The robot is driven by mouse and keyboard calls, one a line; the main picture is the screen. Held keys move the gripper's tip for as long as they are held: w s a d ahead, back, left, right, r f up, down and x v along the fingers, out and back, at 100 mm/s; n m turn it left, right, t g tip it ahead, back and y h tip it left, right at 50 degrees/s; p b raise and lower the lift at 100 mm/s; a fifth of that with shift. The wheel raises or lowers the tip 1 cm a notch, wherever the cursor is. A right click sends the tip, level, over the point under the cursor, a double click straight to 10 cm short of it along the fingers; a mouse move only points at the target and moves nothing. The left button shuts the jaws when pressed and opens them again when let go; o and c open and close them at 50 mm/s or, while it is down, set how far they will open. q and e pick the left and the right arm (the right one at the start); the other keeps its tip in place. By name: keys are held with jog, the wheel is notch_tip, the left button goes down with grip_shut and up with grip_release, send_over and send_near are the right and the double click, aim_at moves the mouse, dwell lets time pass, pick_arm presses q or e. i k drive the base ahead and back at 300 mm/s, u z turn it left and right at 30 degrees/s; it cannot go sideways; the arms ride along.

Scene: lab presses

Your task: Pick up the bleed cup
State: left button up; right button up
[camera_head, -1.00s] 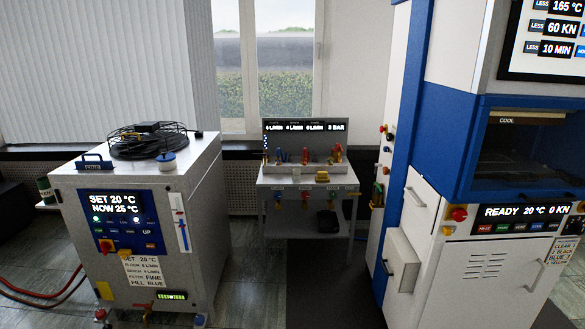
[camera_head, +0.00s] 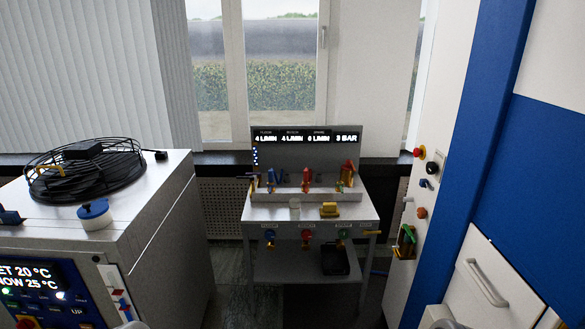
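A small pale, clear-looking cup (camera_head: 294,209), which looks like the bleed cup, stands upright near the front of the grey bench top (camera_head: 268,214) in the middle of the view. It is small, and I cannot see whether anything is in it. A yellow block-like item (camera_head: 329,210) sits just to its right. Neither of my grippers shows clearly. Only pale rounded parts, perhaps of my arms, cut into the bottom edge.
Blue and red fittings (camera_head: 307,178) line the bench's back under a display panel (camera_head: 305,137). Valve knobs (camera_head: 306,236) hang along its front. A white and blue press (camera_head: 500,190) stands right. Floor shows between them.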

aim_at(294, 204)
jog(key=z, duration=0.05)
jog(key=i, duration=2)
jog(key=u, duration=0.05)
